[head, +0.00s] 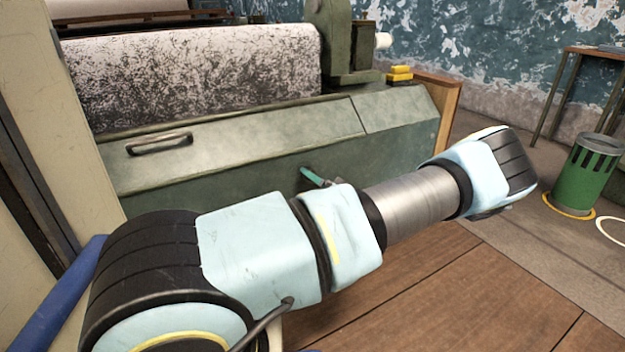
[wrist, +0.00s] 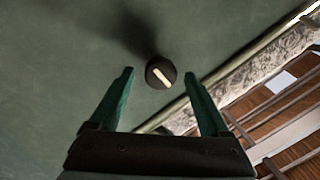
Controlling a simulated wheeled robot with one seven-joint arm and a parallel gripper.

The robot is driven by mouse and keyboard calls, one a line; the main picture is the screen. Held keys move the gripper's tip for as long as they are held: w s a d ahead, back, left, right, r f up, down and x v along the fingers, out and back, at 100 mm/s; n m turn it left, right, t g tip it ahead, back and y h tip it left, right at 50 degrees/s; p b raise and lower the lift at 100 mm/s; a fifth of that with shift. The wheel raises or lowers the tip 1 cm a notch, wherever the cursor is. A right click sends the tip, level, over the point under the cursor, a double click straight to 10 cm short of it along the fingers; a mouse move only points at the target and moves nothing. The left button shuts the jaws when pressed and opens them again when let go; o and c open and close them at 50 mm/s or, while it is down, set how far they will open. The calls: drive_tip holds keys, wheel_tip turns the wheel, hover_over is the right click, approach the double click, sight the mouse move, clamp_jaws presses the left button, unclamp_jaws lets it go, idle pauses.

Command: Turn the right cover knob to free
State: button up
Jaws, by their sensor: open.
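A round dark knob (wrist: 161,72) with a pale bar mark sits on the green cover panel (wrist: 60,50) in the wrist view. In the head view a teal finger (head: 315,177) shows in front of the machine's green front (head: 240,165); the knob is hidden there.
The green cover has a bar handle (head: 160,143) at the left. A speckled roller (head: 195,75) lies above it. Yellow blocks (head: 400,74) sit on the machine's right end. A green bin (head: 585,178) stands at the right. The wooden floor (head: 440,300) in front is clear.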

drive_tip(key=shift+w+a, duration=0.35)
drive_tip(key=shift+w, duration=0.15)
clamp_jaws()
idle(0.4)
